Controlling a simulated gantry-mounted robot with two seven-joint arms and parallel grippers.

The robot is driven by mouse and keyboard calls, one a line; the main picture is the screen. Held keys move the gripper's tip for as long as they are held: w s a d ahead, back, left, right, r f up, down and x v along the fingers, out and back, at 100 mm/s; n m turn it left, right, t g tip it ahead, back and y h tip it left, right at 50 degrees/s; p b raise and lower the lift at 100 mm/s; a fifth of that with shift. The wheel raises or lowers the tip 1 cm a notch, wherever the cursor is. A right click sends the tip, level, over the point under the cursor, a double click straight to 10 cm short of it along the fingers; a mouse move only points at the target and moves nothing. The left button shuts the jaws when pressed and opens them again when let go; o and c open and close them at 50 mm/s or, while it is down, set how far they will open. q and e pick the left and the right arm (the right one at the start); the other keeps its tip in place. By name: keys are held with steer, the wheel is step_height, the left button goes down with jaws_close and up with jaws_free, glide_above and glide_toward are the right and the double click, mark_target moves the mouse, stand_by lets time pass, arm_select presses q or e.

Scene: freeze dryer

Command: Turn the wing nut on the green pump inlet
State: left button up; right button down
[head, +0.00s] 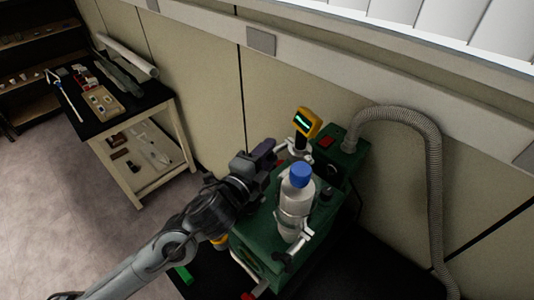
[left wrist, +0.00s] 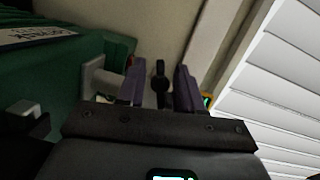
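The green pump (head: 262,245) stands at the lower middle of the head view, and its green side (left wrist: 60,75) fills the left of the left wrist view. A pale inlet fitting (left wrist: 100,76) sticks out from it toward my fingers. A small dark upright piece with a rounded top (left wrist: 160,75), likely the wing nut, shows between my fingertips. My left gripper (head: 266,152) is at the pump's far left side; its purple fingers (left wrist: 160,88) are apart, one on each side of the dark piece. I cannot tell if they touch it. My right gripper is out of view.
A blue-capped bottle (head: 296,195) stands on the pump, with a yellow gauge (head: 306,122) behind it. A grey corrugated hose (head: 434,165) arches at right. The wall (head: 200,65) is close behind. A table with tools (head: 120,95) stands at left, with open floor before it.

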arm_select(q)
steer(key=shift+o, duration=0.5)
steer(key=shift+s+a, duration=0.25)
steer(key=shift+s, duration=0.25)
steer(key=v, duration=0.9)
steer(key=shift+s+a+b, duration=0.2)
steer(key=shift+s+b, duration=0.05)
steer(key=shift+b, duration=0.15)
steer(key=shift+s, duration=0.1)
steer(key=shift+r, duration=0.1)
